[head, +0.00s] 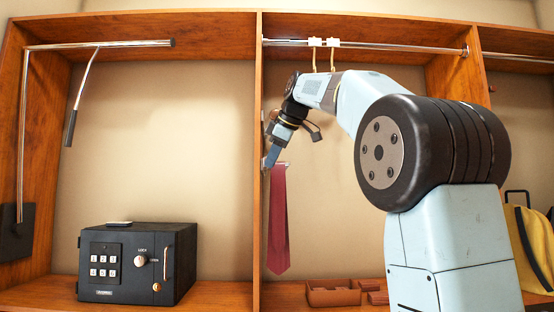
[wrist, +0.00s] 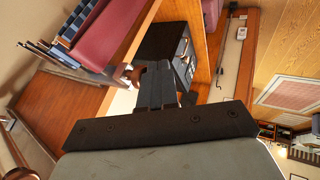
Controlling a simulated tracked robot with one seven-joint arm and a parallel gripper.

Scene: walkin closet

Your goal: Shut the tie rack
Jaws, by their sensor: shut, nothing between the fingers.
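The tie rack (wrist: 60,60) is on the wooden divider (head: 258,200); in the head view it is mostly hidden behind my gripper. A dark red tie (head: 278,220) hangs from it there. In the wrist view, the rack at upper left carries the dark red tie (wrist: 118,32) and blue and patterned ties (wrist: 78,18). My gripper (head: 268,164) is shut and empty, pointing down beside the divider at the top of the red tie. Its closed fingers (wrist: 156,68) also show in the wrist view, near a small brown knob-like part (wrist: 130,75). I cannot tell whether they touch it.
A black safe (head: 137,263) stands on the left shelf. A hanging rail (head: 380,47) with two hangers runs above my arm. A pull-down rod (head: 80,95) hangs in the left bay. Brown trays (head: 333,294) lie below, right of the tie. A yellow bag (head: 530,248) stands far right.

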